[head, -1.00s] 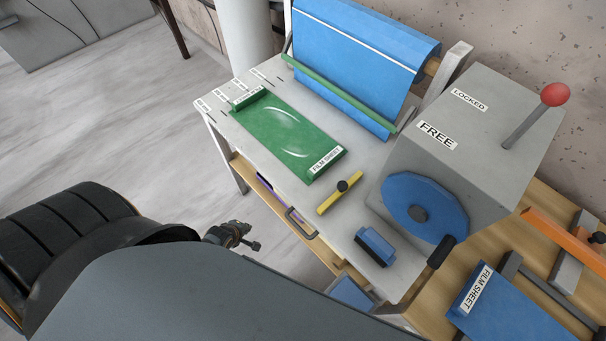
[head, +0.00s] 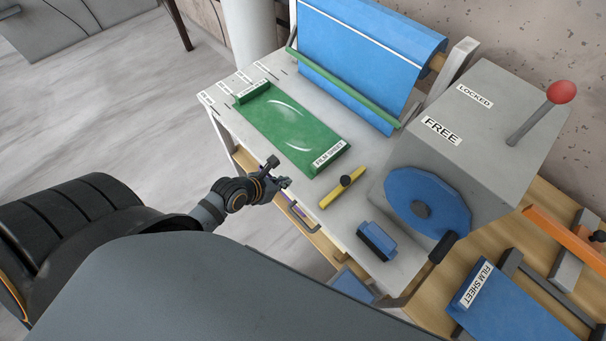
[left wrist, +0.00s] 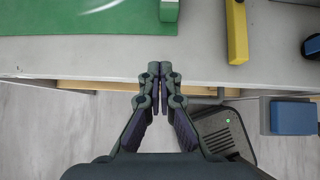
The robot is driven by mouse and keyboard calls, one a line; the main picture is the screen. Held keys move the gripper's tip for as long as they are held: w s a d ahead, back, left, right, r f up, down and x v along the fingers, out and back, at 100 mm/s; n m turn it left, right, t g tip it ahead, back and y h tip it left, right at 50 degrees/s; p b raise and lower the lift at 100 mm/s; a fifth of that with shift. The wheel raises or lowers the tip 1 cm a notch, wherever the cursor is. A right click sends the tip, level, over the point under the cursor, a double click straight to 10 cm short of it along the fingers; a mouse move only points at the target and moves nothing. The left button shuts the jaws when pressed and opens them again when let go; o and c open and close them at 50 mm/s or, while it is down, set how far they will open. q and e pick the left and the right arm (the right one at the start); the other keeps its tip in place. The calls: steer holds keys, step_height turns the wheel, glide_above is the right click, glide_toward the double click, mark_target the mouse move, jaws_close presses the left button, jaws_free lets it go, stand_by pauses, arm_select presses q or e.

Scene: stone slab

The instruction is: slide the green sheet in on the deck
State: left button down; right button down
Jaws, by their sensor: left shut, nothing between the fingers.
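The green sheet (head: 290,125) lies flat on the light grey deck (head: 360,205). It has a raised edge at each end and a "FILM SHEET" label at its near right end. Part of the sheet also shows at the top left of the left wrist view (left wrist: 75,18). My left gripper (head: 280,173) is shut and empty by the deck's front edge, apart from the sheet. In the left wrist view its fingertips (left wrist: 160,68) meet just below the sheet's near right corner. My right gripper is not in view.
A yellow bar with a dark knob (head: 341,190) and a blue block (head: 376,240) sit right of the sheet. A blue roll (head: 365,60) with a green bar stands behind. A grey box (head: 490,110) has a blue wheel (head: 425,200) and red-knobbed lever. Another blue sheet (head: 510,310) lies lower right.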

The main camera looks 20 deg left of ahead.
mark_target(312, 164)
arm_select(q)
steer(key=x, duration=0.6)
steer(key=shift+w+d+r, duration=0.1)
steer(key=w, duration=0.1)
steer(key=w+d, duration=0.1)
steer(key=w, duration=0.1)
steer(key=shift+w+d, duration=0.1)
steer(key=shift+w, duration=0.25)
steer(key=shift+w+r+p, duration=0.1)
steer(key=shift+w+p, duration=0.15)
steer(key=shift+p, duration=0.15)
steer(key=w, duration=0.1)
steer(key=w+d+p, duration=0.1)
steer(key=w, duration=0.1)
steer(key=shift+d, duration=0.1)
steer(key=shift+w, duration=0.15)
